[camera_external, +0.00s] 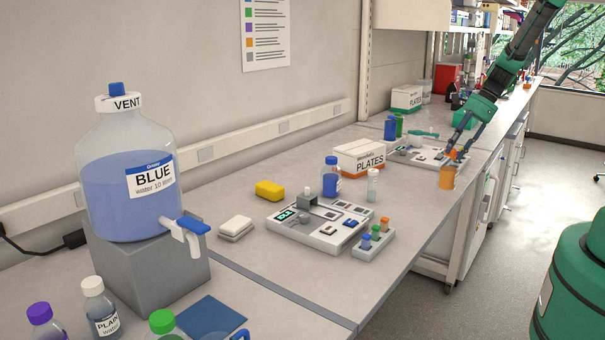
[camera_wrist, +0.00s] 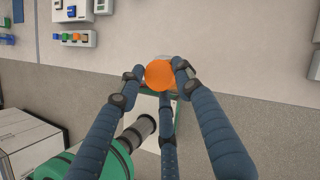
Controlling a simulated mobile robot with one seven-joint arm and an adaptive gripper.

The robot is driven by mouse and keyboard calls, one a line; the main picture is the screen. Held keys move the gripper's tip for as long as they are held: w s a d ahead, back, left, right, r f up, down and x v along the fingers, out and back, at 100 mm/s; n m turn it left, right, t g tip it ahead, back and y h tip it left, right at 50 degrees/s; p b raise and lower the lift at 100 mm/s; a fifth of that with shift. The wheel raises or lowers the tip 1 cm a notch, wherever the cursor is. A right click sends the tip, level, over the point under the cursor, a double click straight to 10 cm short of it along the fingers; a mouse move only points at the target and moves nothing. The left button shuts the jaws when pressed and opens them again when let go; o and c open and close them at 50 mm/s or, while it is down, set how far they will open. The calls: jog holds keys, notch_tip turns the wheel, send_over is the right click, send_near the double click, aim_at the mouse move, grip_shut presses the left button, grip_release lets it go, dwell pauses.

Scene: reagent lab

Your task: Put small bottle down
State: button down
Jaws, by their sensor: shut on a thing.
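The small bottle (camera_external: 447,177) has an orange body and an orange cap. In the wrist view its round orange cap (camera_wrist: 159,73) faces the camera. My gripper (camera_external: 454,156) is above it, with blue fingers closed around its top. In the wrist view the fingertips of my gripper (camera_wrist: 158,80) meet the cap from both sides and from below. The bottle looks upright, close to the front edge of the bench (camera_external: 400,238). I cannot tell whether its base touches the bench top.
A grey device (camera_external: 416,157) lies behind the bottle. A white plates box (camera_external: 360,157), a small clear bottle (camera_external: 372,186) and a rack (camera_external: 373,244) with several coloured caps stand to the left. Bare bench lies between the rack and the orange bottle. The floor drops away on the right.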

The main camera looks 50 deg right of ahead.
jog(key=shift+r, duration=0.15)
jog(key=r, duration=0.5)
jog(key=shift+w+a, duration=0.15)
jog(key=shift+a, duration=0.05)
jog(key=w+a+n+g+y, duration=0.15)
jog(key=w+a, duration=0.35)
jog(key=a, duration=1.3)
jog(key=w+a+n, duration=0.3)
jog(key=w+a, duration=0.2)
jog(key=a, duration=1.2)
jog(key=s+a+n+g, duration=0.15)
jog(key=s+a, duration=0.35)
jog(key=a, duration=0.6)
jog(key=s+a+n, duration=0.2)
jog(key=s+a, duration=0.2)
jog(key=a, duration=0.7)
jog(key=s+a+n+g, duration=0.15)
jog(key=s+a, duration=0.35)
jog(key=a, duration=0.7)
jog(key=shift+y, duration=0.25)
notch_tip(320, 180, down, 5)
jog(key=shift+w+f+p, duration=0.1)
jog(key=shift+p, duration=0.2)
